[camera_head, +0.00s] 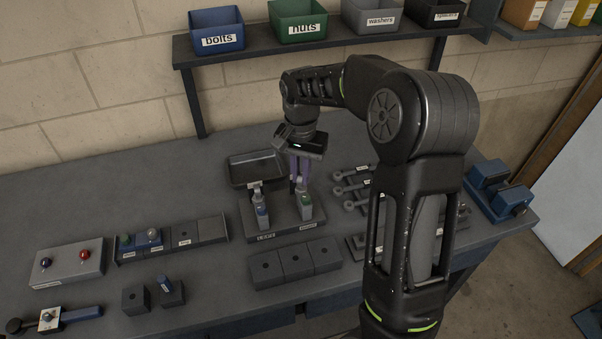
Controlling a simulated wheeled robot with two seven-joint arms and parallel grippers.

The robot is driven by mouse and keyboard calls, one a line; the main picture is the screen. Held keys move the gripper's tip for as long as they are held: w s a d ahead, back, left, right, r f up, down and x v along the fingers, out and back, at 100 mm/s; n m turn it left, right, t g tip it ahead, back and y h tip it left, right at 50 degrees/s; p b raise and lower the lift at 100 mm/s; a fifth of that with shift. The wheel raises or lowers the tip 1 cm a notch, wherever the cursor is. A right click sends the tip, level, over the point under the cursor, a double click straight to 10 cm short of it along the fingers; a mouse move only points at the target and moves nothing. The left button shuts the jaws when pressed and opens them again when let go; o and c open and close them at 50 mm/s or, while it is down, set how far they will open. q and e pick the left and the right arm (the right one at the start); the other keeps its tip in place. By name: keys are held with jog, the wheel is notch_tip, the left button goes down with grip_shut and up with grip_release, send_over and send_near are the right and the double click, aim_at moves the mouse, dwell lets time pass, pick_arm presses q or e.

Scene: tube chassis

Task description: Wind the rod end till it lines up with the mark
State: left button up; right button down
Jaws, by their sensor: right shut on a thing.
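A dark stand (284,231) on the bench has a "LEFT" label at its front left and a second, unreadable label at its front right. Two upright grey pieces stand on it, a left one with a blue band (262,213) and a right one with a green band (305,204). My right gripper (299,186) points down over the right piece, its purple fingers shut on the rod end at its top. The fingers hide most of that rod end, and the mark is too small to make out. My left gripper is out of view.
A dark tray (256,168) lies behind the stand, and a row of dark blocks (295,262) lies in front. Several rod-like parts (352,186) lie to the right, partly behind my arm. A blue vise (498,190) sits at the right edge. Labelled bins (297,22) stand on the shelf above.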

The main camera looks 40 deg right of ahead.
jog(key=shift+n, duration=1.1)
jog(key=n, duration=0.3)
jog(key=shift+n, duration=0.4)
jog(key=c, duration=1.4)
grip_release()
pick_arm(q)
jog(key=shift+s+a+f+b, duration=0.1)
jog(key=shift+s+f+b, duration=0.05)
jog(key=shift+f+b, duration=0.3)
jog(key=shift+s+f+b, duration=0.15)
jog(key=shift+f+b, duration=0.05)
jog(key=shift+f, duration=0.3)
pick_arm(e)
notch_tip(320, 180, up, 8)
jog(key=shift+f, duration=0.1)
